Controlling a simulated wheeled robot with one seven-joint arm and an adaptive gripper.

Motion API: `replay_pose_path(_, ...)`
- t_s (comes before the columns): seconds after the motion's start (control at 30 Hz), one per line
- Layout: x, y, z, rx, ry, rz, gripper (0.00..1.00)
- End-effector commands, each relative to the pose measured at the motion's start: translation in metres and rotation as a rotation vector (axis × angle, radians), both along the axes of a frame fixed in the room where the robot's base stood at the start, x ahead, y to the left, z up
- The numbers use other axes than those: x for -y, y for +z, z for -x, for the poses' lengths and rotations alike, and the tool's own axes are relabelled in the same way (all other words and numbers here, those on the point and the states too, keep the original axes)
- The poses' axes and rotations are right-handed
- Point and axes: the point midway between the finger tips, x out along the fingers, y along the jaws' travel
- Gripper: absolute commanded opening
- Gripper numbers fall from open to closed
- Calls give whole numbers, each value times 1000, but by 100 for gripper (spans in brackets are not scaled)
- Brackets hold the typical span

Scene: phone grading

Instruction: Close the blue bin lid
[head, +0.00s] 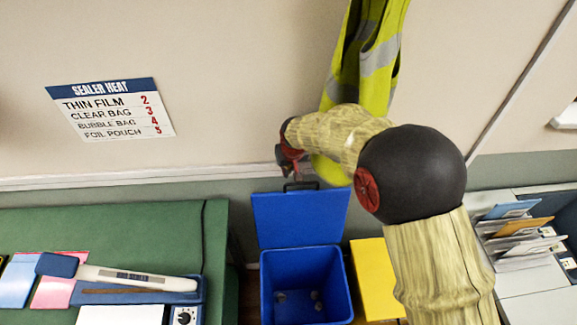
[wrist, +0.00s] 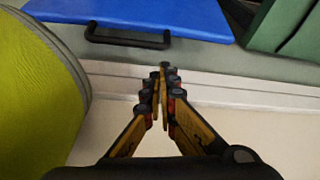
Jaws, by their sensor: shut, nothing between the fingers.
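The blue bin (head: 306,285) stands on the floor with its inside visible and a few small dark items at the bottom. Its blue lid (head: 298,218) is open, standing up at the back of the bin, with a black handle on its top edge. The lid (wrist: 140,14) and its black handle (wrist: 127,37) show at the top of the wrist view. My gripper (wrist: 161,75) is shut and empty, its fingertips beyond the handle on the wall side and apart from it. In the head view my gripper (head: 290,165) is just above the lid's top edge, partly hidden by my arm.
A yellow-green hi-vis vest (head: 368,60) hangs on the wall close to my arm. A green table (head: 130,235) with a sealer (head: 130,278) is left of the bin. A yellow bin (head: 376,280) stands right of it, then a sorter with envelopes (head: 520,225).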

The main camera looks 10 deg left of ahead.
Motion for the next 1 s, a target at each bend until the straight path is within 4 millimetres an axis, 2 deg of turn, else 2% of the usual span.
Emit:
replay_pose_path(0.1,-3,-20,-6,-2,0,1,0)
replay_pose_path(0.33,-6,-41,-14,1,0,0,0)
replay_pose_path(1.0,-7,-44,-16,22,-1,-5,0)
